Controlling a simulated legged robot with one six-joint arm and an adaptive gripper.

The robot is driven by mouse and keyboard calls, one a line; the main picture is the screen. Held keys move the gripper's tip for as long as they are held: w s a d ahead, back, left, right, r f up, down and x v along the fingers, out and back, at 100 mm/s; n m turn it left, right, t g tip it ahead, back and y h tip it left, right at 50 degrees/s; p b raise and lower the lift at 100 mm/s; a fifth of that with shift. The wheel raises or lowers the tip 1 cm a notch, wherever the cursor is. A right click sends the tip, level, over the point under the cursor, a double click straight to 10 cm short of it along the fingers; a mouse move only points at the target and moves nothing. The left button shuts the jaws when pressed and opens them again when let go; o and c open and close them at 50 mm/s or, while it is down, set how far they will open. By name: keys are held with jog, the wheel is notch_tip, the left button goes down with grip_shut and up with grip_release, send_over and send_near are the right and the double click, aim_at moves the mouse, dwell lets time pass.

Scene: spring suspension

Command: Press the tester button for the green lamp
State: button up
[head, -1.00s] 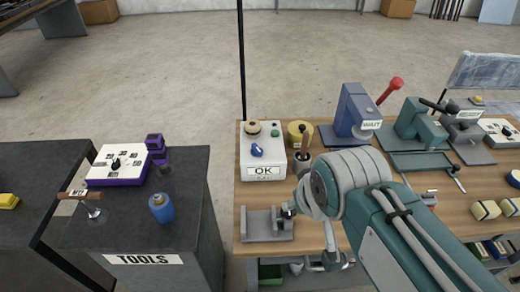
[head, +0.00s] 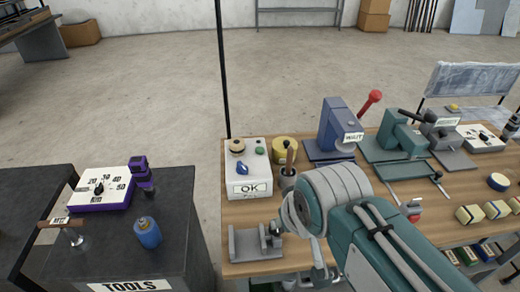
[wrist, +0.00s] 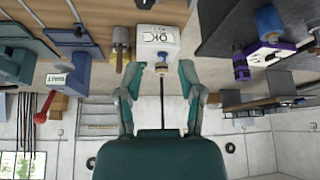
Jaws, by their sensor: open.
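The tester is a white box (head: 249,180) with an OK label, standing on the wooden bench left of my arm in the head view. A small green button or lamp (head: 259,151) sits on its top right. A tan round piece (head: 237,146) is at its top left, and a blue knob (head: 242,168) is on its sloped face. In the wrist view the box (wrist: 165,33) shows beyond my gripper (wrist: 160,72). My gripper's two teal fingers are spread apart, with nothing held between them. The head view does not show the fingers clearly; my arm covers that area.
A grey metal fixture (head: 257,243) stands in front of the box. A blue press (head: 335,130) is farther right. A dark tool cabinet (head: 170,230) stands left, across a gap.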

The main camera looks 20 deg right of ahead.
grip_shut()
dwell(1.0)
